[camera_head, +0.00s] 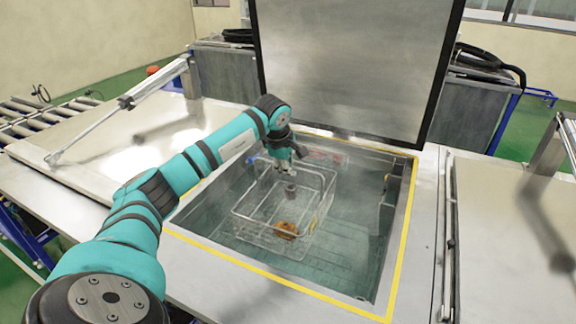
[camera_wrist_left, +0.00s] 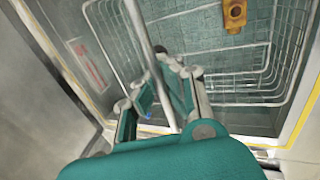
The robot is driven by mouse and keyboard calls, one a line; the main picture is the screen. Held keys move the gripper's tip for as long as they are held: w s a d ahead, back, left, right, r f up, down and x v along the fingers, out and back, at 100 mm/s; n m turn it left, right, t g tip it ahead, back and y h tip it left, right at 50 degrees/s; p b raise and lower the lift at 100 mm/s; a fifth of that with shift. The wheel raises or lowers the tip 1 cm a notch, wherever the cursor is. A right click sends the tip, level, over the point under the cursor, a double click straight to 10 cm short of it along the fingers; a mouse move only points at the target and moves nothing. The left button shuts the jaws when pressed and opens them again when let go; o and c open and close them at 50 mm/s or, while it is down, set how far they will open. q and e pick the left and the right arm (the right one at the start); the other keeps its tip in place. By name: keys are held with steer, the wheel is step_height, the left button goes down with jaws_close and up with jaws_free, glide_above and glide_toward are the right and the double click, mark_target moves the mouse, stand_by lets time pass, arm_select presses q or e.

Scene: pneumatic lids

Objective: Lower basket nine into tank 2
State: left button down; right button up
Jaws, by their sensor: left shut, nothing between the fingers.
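The wire basket (camera_head: 268,246) is down inside the open tank (camera_head: 400,190), whose opening is edged with yellow tape. A brass-coloured part (camera_head: 287,230) lies in the basket; it also shows in the left wrist view (camera_wrist_left: 235,15). My left gripper (camera_head: 287,172) points down over the basket's far part. It is shut with nothing held. In the left wrist view its fingers (camera_wrist_left: 163,78) are close to a basket bar (camera_wrist_left: 138,22); I cannot tell whether they touch. No number is readable on basket or tank. My right gripper is not in view.
A large dark lid (camera_head: 350,65) stands open behind the tank. Closed metal lids lie at the left (camera_head: 130,150) and right (camera_head: 515,230), the left one with a strut (camera_head: 110,115). A roller conveyor (camera_head: 25,115) is at the far left.

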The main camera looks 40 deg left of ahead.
arm_select(q)
steer(key=b, duration=0.3)
glide_above(288, 216)
steer(key=shift+f, duration=2.15)
steer(key=shift+w+a+f+b, duration=0.1)
steer(key=shift+f+b, duration=2.15)
steer(key=shift+f, duration=0.95)
steer(key=shift+w+f+b, duration=0.1)
steer(key=shift+f+b, duration=2.1)
steer(key=shift+f, duration=1)
steer(key=shift+f+b, duration=0.35)
steer(key=shift+f, duration=0.15)
steer(key=c, duration=2)
jaws_free()
steer(key=shift+c, duration=0.2)
steer(key=o, duration=0.6)
steer(key=shift+s, duration=0.15)
steer(key=shift+o, duration=0.2)
steer(key=shift+s+f, duration=0.1)
steer(key=shift+f, duration=0.15)
steer(key=w+r+p+v, duration=0.1)
steer(key=p+v, duration=0.4)
steer(key=v, duration=0.6)
steer(key=w+a+p+v, duration=0.1)
steer(key=w+p+v, duration=0.2)
steer(key=v, duration=0.9)
steer(key=r+p, duration=0.1)
steer(key=p, duration=0.1)
steer(key=shift+p, duration=0.35)
